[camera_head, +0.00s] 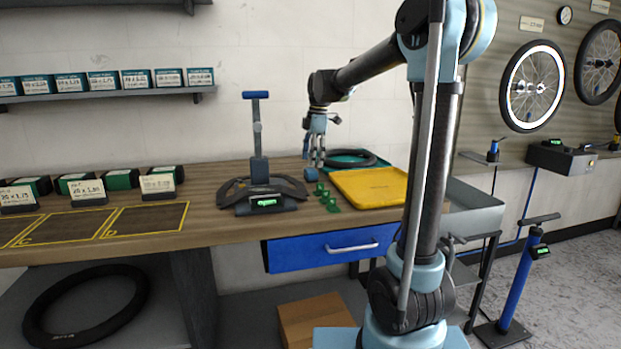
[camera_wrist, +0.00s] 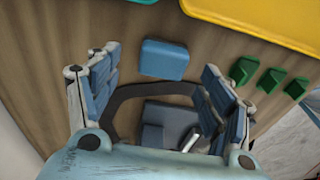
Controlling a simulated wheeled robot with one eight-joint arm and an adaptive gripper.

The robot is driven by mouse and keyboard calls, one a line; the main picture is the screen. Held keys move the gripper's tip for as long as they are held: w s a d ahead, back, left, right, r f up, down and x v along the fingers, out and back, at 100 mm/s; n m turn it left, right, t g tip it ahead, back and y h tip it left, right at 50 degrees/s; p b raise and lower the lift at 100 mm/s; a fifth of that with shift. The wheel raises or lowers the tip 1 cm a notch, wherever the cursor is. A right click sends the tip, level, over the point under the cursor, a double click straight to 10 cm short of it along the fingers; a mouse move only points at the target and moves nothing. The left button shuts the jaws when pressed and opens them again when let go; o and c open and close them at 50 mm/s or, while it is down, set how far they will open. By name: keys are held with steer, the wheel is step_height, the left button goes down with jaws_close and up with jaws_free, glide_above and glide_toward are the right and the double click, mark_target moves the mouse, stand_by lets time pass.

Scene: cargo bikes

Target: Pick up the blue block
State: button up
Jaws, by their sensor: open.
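The blue block (camera_wrist: 164,59) lies on the wooden bench, seen between and beyond my open fingers in the wrist view. In the head view the blue block (camera_head: 311,174) is small and sits just below my gripper (camera_head: 315,160), left of the green pieces. My gripper (camera_wrist: 155,95) is open and empty in the wrist view, its fingers spread to either side of the block. The fingers hang above the bench; the exact height over the block is hard to tell.
Several green pieces (camera_head: 325,196) stand right of the block, beside a yellow tray (camera_head: 372,187). A green tray with a black ring (camera_head: 350,158) lies behind. A blue-topped stand (camera_head: 259,150) with a dark curved base is on the left. Bare bench (camera_head: 215,185) lies farther left.

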mark_target(311, 170)
steer(key=shift+s+a+f, duration=0.1)
steer(key=shift+a+f, duration=0.05)
steer(key=shift+f, duration=1.05)
steer(key=shift+s+a+f, duration=0.1)
steer(key=shift+a+f, duration=0.05)
steer(key=shift+f, duration=1)
steer(key=c, duration=1.2)
steer(key=shift+r, duration=0.15)
steer(key=shift+c, duration=0.2)
step_height(311, 170, up, 10)
steer(key=shift+f, duration=0.1)
